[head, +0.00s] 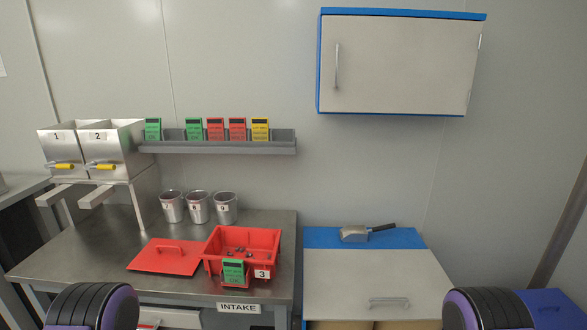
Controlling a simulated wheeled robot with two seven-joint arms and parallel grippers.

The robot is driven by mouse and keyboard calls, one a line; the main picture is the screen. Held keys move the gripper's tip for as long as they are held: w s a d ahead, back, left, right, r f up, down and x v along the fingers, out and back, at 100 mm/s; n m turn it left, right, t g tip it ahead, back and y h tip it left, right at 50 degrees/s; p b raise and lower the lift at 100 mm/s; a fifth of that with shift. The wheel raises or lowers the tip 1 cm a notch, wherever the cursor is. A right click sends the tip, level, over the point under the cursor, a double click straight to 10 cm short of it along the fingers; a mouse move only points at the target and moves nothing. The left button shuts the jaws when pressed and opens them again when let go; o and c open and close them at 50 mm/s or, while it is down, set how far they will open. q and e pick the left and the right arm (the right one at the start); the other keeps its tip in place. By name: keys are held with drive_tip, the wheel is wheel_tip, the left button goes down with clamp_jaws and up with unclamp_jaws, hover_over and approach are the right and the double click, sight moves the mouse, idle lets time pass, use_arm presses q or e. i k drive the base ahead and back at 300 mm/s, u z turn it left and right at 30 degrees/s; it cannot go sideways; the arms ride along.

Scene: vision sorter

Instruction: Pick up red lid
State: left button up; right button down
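The red lid (165,257) lies flat on the steel table, left of the red bin, with a raised red handle on its top. The red bin (256,238) is open and holds several small dark pieces. A green card (233,272) and a label "3" are on its front. Dark, purple-edged parts of my two arms show at the bottom left and bottom right edges. Neither gripper's fingers are in view, and nothing of mine touches the lid.
Three metal cups (197,207) stand behind the lid on the steel table (95,242). Two numbered dispensers (92,150) are at the left. A shelf (215,147) holds several coloured cards. A scoop (355,234) lies on the blue-topped cabinet (318,238) at the right.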

sight(160, 256)
drive_tip(key=k, duration=0.65)
drive_tip(key=u, duration=0.4)
drive_tip(key=i, duration=0.65)
drive_tip(key=u, duration=0.3)
